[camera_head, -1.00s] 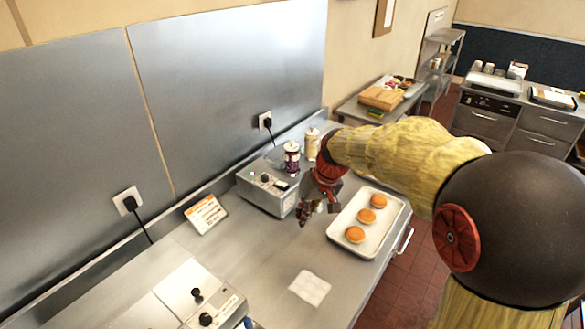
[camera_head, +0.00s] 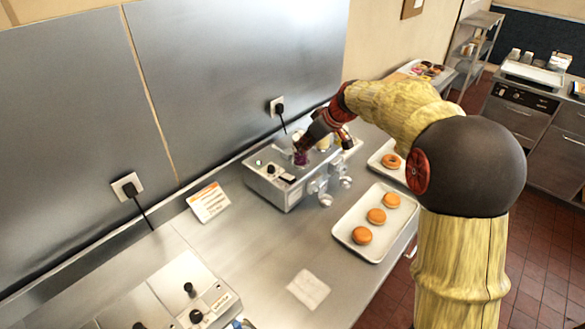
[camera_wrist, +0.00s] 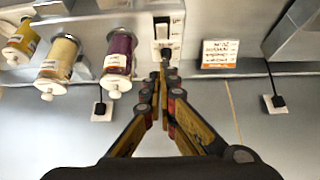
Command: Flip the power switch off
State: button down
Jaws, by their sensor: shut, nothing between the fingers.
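The glaze machine (camera_head: 283,190) is a grey metal box on the counter by the wall. Its top has a small green light (camera_head: 258,162), a black knob (camera_head: 270,169) and a black switch (camera_head: 288,178). In the wrist view a black switch (camera_wrist: 162,31) sits on a white plate, with a dark round knob (camera_wrist: 166,54) beside it. My gripper (camera_wrist: 164,76) is shut and empty, its fingertips close to the knob in that view; contact cannot be told. In the head view my gripper (camera_head: 302,146) is over the machine's back, beside the purple bottle (camera_head: 301,158).
Purple, cream (camera_wrist: 59,60) and yellow (camera_wrist: 22,42) bottles stand in a row on the machine. A tray of donuts (camera_head: 345,235) lies in front, and a sign card (camera_head: 209,202) leans at the left. Another appliance (camera_head: 185,285) stands nearer. The counter between is mostly clear.

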dwell(0.3)
send_over(286, 174)
jog(key=s+d, duration=0.1)
jog(key=f, duration=0.9)
jog(key=shift+s+d+b, duration=0.15)
jog(key=shift+d+b, duration=0.05)
jog(key=shift+b, duration=0.2)
jog(key=shift+s+d+f, duration=0.1)
jog(key=shift+d+f, duration=0.05)
jog(key=shift+f, duration=0.35)
jog(key=shift+s+d+f, duration=0.1)
jog(key=shift+f, duration=1)
jog(key=shift+f+b, duration=0.1)
jog(key=shift+b, duration=0.5)
